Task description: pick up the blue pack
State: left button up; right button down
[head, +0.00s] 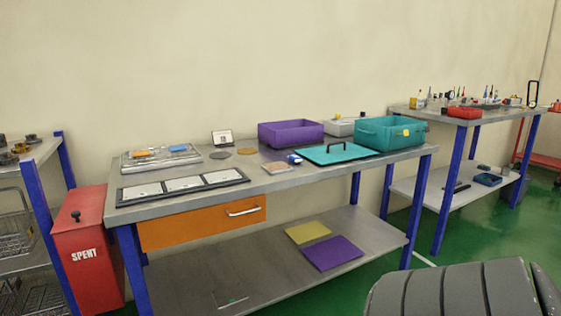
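A small flat blue pack (178,149) lies on a silver metal tray (160,161) at the back left of the middle workbench. An orange pack (144,153) lies on the same tray, to its left. A second small blue object with a whitish end (294,158) sits on the bench near the teal board; it is too small to tell what it is. Neither my left nor my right gripper is in view.
A red SPENT bin (88,236) stands left.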

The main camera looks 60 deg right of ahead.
aim_at(296, 159)
jog(key=z, duration=1.95)
jog(key=i+l+z, duration=0.1)
jog(key=z, duration=0.2)
jog(key=i+l+z, duration=0.1)
jog(key=z, duration=0.2)
jog(key=i, duration=0.05)
